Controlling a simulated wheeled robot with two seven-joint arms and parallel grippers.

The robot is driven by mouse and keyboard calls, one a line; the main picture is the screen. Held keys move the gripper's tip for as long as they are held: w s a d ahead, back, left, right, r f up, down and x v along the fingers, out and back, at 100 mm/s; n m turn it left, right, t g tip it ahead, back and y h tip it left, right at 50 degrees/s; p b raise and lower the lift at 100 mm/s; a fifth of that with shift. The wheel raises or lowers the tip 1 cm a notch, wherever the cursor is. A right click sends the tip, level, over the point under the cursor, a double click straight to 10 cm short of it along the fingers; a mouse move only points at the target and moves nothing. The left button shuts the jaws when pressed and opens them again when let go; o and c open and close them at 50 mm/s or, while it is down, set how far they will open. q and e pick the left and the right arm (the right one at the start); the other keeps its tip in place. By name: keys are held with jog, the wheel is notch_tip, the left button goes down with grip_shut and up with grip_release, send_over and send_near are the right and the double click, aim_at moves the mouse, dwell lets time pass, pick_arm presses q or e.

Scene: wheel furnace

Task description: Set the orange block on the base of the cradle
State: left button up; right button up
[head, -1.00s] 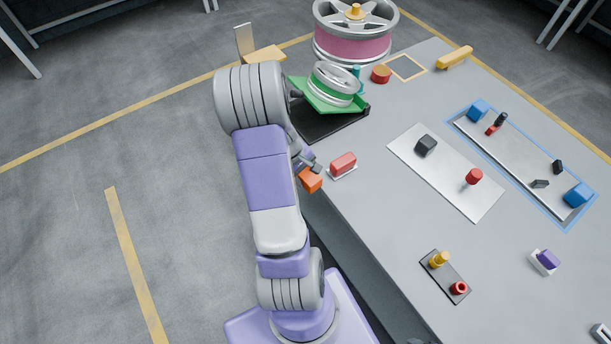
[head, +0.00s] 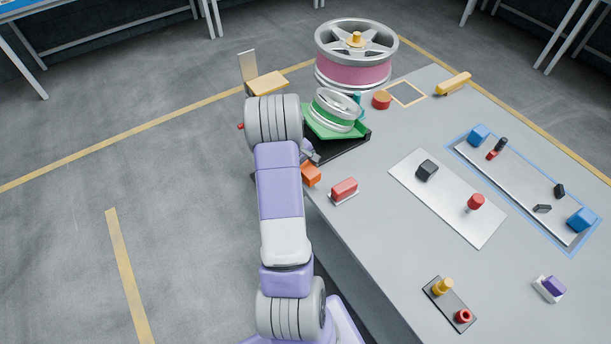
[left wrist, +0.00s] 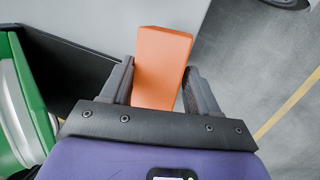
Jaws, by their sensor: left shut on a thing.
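The orange block (head: 311,174) is held in my left gripper (head: 309,160), partly hidden by my arm, near the table's left edge. In the left wrist view the block (left wrist: 161,68) stands out between the two fingers, which are shut on it. The cradle looks to be the green stand (head: 320,128) with a tilted silver wheel (head: 337,110), on a black base (head: 346,149). The block is apart from the base, in front of it. In the left wrist view the black base (left wrist: 70,68) and green stand (left wrist: 22,110) are left of the gripper. My right gripper is not in view.
A red block (head: 344,188) sits on a small white plate close to the right of the gripper. A large pink-banded wheel (head: 355,72) stands behind the cradle. A red-orange cylinder (head: 381,100) is right of the cradle. A grey plate (head: 450,200) lies mid-table.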

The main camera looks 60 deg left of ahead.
pick_arm(q)
jog(key=shift+w+a+f, duration=0.2)
jog(key=shift+w+a, duration=0.4)
jog(key=shift+a, duration=0.7)
jog(key=shift+w+a+f, duration=0.15)
jog(key=shift+w+a, duration=0.4)
jog(key=shift+a, duration=0.8)
jog(key=shift+w+a+f, duration=0.2)
jog(key=shift+w+a, duration=0.4)
jog(key=shift+a, duration=0.7)
jog(key=shift+f, duration=0.5)
jog(key=o, duration=1.4)
jog(key=shift+w+r, duration=0.1)
jog(key=shift+w, duration=0.05)
jog(key=shift+r, duration=0.1)
jog(key=v, duration=1.1)
jog(key=shift+s+r, duration=0.25)
jog(key=shift+s, duration=0.2)
